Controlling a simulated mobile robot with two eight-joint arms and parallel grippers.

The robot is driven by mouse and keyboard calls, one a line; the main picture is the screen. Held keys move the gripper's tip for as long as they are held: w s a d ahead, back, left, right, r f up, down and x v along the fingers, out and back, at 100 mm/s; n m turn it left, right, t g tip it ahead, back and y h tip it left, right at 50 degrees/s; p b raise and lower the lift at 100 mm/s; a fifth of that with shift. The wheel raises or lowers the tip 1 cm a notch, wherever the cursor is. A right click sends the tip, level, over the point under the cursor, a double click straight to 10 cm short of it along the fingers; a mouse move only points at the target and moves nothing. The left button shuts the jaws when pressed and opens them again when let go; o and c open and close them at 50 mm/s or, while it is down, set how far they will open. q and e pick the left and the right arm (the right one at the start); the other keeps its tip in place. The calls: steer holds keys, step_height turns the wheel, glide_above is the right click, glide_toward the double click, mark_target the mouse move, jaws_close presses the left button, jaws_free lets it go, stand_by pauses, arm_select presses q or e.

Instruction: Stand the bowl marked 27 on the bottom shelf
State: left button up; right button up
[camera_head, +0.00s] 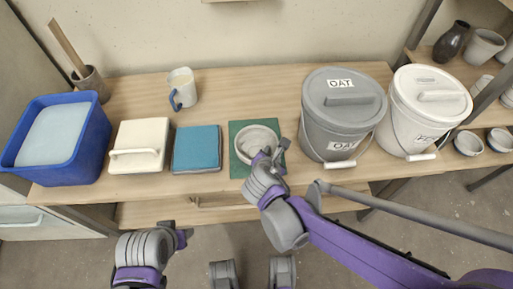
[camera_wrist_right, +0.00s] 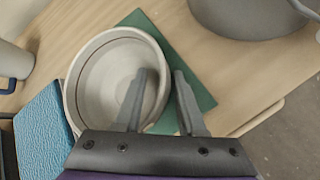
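A pale grey-white bowl (camera_head: 254,142) stands upright on a green mat (camera_head: 236,168) at the table's front; no number on it is readable. It fills the left middle of the right wrist view (camera_wrist_right: 105,85). My right gripper (camera_head: 268,158) is at the bowl's right front rim. In the wrist view its fingers (camera_wrist_right: 160,78) are apart, one inside the bowl and one outside, with the wall between them. Contact with the wall cannot be told. My left gripper (camera_head: 182,237) is low at the front left, its fingers unclear. A shelf rack at right has a lower board (camera_head: 483,160) bearing small bowls.
Grey (camera_head: 343,110) and white (camera_head: 424,110) lidded buckets stand right of the bowl. A blue cloth-like block (camera_head: 197,149), white lidded box (camera_head: 139,146), mug (camera_head: 182,88) and blue tub (camera_head: 90,130) stand left. A lower board (camera_head: 150,214) runs under the table.

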jaws_close()
steer(key=shift+r, duration=0.1)
stand_by(1.2)
